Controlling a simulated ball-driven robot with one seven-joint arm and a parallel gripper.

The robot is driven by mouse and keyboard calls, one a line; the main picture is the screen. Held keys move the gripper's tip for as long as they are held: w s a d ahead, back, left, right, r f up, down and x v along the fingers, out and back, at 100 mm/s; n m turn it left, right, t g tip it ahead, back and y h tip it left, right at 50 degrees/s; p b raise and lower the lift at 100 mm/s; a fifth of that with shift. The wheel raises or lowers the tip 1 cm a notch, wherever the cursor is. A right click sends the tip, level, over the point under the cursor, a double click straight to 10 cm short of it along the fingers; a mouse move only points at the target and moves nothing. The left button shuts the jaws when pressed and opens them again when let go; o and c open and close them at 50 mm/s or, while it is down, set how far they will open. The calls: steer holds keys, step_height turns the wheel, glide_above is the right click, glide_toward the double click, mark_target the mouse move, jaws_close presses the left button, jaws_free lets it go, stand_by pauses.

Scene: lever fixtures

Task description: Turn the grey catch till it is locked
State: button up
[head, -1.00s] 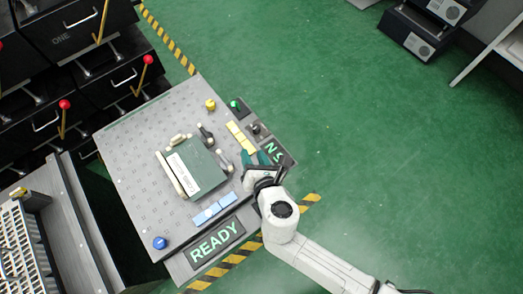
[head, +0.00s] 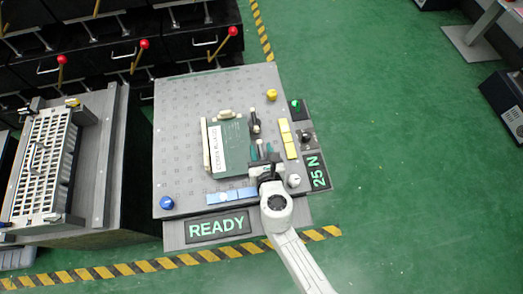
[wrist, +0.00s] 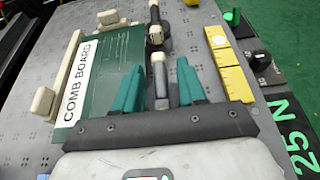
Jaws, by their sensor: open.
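The grey catch (head: 261,146) is a short lever with a pale tip on the right side of the green comb board (head: 227,160). In the wrist view the catch (wrist: 160,82) lies between my teal fingers, its pale end toward the far side. My gripper (head: 264,155) is open around it, with a gap showing on each side in the wrist view (wrist: 160,75). The near end of the catch is hidden by my gripper. A black catch (head: 255,122) with pale ends stands just beyond it, also at the board's edge.
Yellow blocks (head: 288,139) lie to the right and blue blocks (head: 232,196) in front. Beige stops (head: 206,145) border the board. A knob (head: 306,137), a green switch (head: 296,105), a "25 N" display (head: 318,171) and a "READY" sign (head: 218,227) edge the plate.

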steer(key=shift+w+a+f, duration=0.15)
steer(key=shift+w, duration=0.3)
jaws_close()
